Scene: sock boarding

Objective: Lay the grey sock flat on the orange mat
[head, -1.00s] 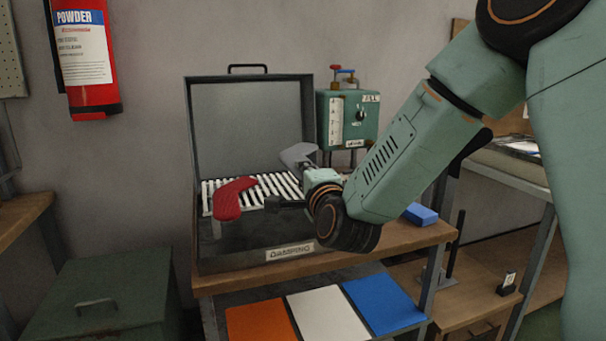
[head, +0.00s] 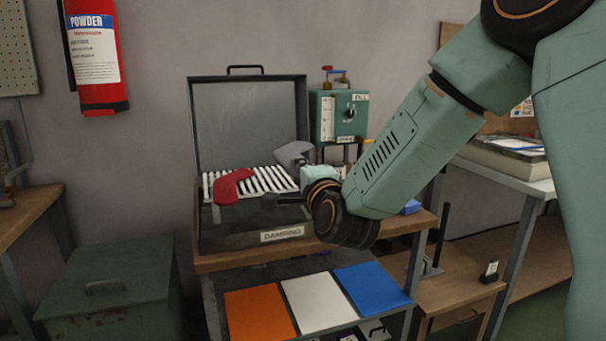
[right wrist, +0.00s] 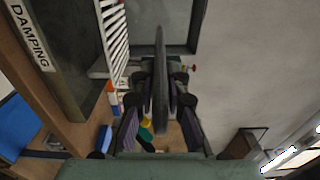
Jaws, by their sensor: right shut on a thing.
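The grey sock (head: 292,151) is held up at the right edge of the open damping box, beside its white slatted rack. In the right wrist view it stands edge-on as a dark strip (right wrist: 160,95) between the fingers. My right gripper (head: 306,170) is shut on it; the arm hides part of the grip. The orange mat (head: 259,315) lies bare on a lower shelf, below and left of the gripper. My left gripper is not in view.
A red sock (head: 235,186) lies on the white slats (head: 265,180) of the damping box (head: 215,230). A white mat (head: 318,303) and a blue mat (head: 372,288) lie beside the orange one. The wooden tabletop (head: 395,226) overhangs behind them. A green control box (head: 345,120) stands behind.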

